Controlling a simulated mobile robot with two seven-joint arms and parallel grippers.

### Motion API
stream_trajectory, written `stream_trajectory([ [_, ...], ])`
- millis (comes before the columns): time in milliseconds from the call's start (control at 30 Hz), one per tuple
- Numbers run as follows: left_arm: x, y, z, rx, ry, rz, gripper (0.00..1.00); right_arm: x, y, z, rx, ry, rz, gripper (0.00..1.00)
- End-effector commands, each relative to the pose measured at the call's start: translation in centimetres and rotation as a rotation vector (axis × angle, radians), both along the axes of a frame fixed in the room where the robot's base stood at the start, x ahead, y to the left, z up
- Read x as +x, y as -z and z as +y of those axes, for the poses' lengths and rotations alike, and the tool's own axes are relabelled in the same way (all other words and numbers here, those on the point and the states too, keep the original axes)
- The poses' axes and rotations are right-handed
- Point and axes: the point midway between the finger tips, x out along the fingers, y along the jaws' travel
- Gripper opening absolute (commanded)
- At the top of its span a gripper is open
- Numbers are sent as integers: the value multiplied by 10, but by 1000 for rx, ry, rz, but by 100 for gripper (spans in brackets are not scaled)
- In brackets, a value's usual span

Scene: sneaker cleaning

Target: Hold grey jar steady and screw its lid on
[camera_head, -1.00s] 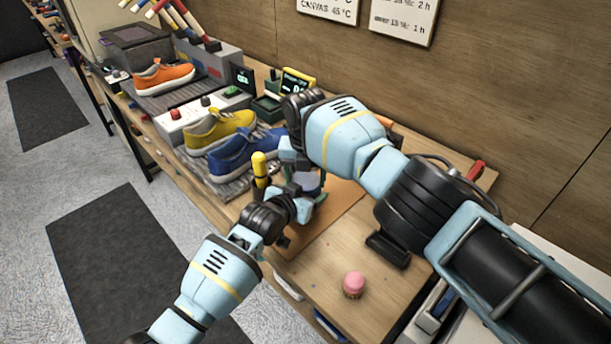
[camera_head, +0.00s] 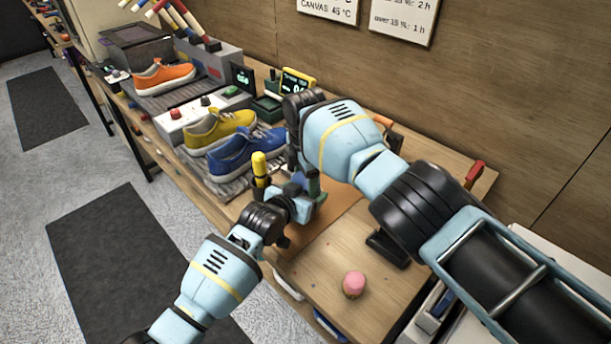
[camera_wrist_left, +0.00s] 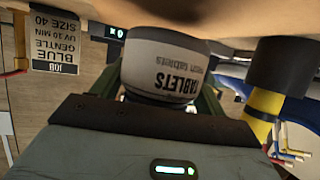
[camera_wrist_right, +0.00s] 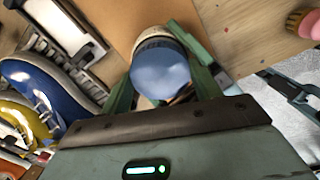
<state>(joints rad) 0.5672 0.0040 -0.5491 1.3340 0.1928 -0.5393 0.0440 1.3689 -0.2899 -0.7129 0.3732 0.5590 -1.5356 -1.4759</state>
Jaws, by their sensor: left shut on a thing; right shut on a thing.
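The grey jar (camera_wrist_left: 165,65), lettered TABLETS, sits between the fingers of my left gripper (camera_wrist_left: 158,85), which is shut on it; the lettering appears upside down in the left wrist view. The round blue lid (camera_wrist_right: 160,72) lies over the pale jar in the right wrist view. My right gripper (camera_wrist_right: 165,85) is shut with its green fingers on either side of the lid, above the jar. In the head view the left gripper (camera_head: 302,196) and the right gripper's fingers meet over the brown mat (camera_head: 335,205), hiding most of the jar. I cannot tell how tightly the lid is seated.
A yellow-handled tool (camera_head: 259,165) stands close beside the left gripper. Blue (camera_head: 245,150), yellow (camera_head: 218,128) and orange (camera_head: 163,76) sneakers stand further back. A pink-topped brush (camera_head: 354,284) lies on the bare front bench. A job card (camera_wrist_left: 55,45) shows in the left wrist view.

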Motion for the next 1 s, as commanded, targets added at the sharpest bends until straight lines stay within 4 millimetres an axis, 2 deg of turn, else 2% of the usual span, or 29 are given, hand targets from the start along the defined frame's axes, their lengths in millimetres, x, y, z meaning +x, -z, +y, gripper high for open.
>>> stream_trajectory([
  [33, 0, 0, 1, 0, -1, 0, 9, 0, 0, 0, 0, -1, 1, 35],
  [67, 0, 0, 1, 0, -1, 0, 9, 0, 0, 0, 0, -1, 1, 65],
  [200, 0, 0, 1, 0, -1, -1, 9, 0, 0, 0, 0, -2, 1, 83],
  [467, 1, -2, 1, -1, -2, -4, 9, -1, -1, 0, -1, -2, 4, 84],
  [800, 1, -1, 0, -1, -1, -3, 9, -2, -38, 0, 1, -3, 0, 84],
  [1000, 0, -1, 0, -1, -1, -2, 9, -2, -45, 0, 0, -2, 1, 84],
])
